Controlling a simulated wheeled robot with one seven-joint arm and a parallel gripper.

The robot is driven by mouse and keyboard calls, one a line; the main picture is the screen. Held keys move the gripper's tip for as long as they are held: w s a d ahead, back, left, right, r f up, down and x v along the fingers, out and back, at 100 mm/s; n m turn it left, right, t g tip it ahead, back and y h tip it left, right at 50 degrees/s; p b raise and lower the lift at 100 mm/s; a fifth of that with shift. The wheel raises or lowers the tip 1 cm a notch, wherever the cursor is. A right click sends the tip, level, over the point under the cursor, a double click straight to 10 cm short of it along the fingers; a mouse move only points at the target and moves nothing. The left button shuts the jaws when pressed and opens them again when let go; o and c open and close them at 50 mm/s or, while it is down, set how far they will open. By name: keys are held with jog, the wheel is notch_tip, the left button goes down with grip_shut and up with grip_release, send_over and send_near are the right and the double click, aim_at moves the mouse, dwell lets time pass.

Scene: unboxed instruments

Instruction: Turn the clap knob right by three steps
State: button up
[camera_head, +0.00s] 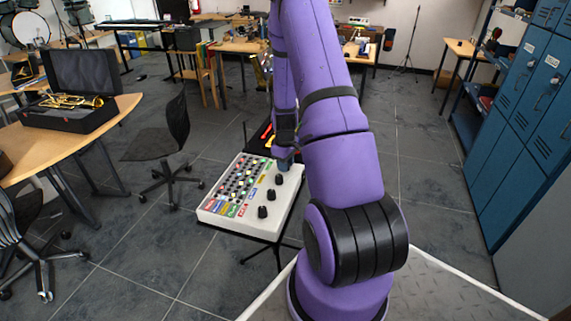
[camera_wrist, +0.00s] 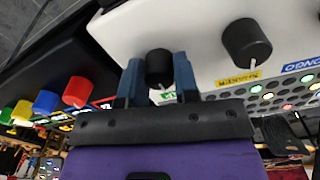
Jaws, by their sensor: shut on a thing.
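The white drum machine (camera_head: 228,217) stands on a stand at the middle of the head view, with black knobs along its right side. My gripper (camera_head: 284,158) is over its far right end. In the wrist view, my gripper (camera_wrist: 160,64) has its two blue fingers on either side of a black knob (camera_wrist: 159,62), shut on it. A neighbouring black knob (camera_wrist: 246,42) with a yellow label stands to the right, apart from the fingers.
A black device with coloured knobs, including a red one (camera_wrist: 77,91), lies beside the white machine. An office chair (camera_head: 165,140) and a table with a trumpet case (camera_head: 65,118) stand at left. Blue lockers (camera_head: 515,125) line the right. Floor between is open.

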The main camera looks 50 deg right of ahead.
jog(key=m, duration=1.3)
jog(key=shift+m, duration=0.4)
jog(key=shift+d+m, duration=0.1)
jog(key=shift+m, duration=1.8)
jog(key=o, duration=0.9)
jog(key=shift+r, duration=0.15)
